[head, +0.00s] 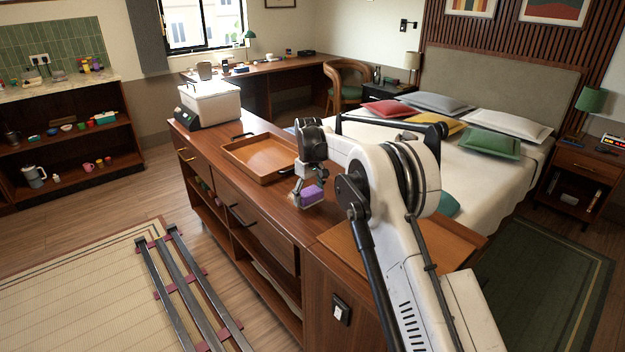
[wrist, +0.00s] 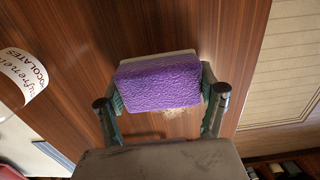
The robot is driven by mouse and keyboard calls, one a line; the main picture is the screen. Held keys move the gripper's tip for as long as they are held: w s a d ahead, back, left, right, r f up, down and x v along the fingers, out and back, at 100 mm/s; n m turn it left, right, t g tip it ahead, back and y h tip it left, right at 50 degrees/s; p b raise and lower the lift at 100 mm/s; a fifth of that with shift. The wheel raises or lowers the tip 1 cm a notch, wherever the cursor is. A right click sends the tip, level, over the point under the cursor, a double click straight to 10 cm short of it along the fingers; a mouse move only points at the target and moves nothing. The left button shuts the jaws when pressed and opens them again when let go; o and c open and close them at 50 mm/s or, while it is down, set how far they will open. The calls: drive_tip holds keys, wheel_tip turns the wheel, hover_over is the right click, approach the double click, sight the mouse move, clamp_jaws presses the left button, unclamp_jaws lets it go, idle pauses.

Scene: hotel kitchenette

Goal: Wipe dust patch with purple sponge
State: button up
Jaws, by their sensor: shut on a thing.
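The purple sponge (head: 313,195) is between the fingers of my gripper (head: 306,188), over the brown wooden counter top (head: 285,220). In the wrist view my gripper (wrist: 164,98) is shut on the purple sponge (wrist: 158,82), one finger at each end. A pale, speckled dust patch (wrist: 174,113) shows on the wood just below the sponge's near edge; the sponge and gripper hide part of it. I cannot tell whether the sponge touches the wood.
A wooden tray (head: 253,173) lies on the counter beyond my gripper, with a white-topped appliance (head: 210,101) behind it. A white cylinder lettered "chocolates" (wrist: 22,76) stands at the left in the wrist view. The counter's edge runs close by on the right there.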

wheel_tip(320, 180, up, 2)
drive_tip(key=shift+a+r, duration=0.1)
drive_tip(key=shift+a, duration=0.05)
drive_tip(key=shift+r+p, duration=1.2)
drive_tip(key=shift+r, duration=1.15)
drive_tip(key=shift+w, duration=0.1)
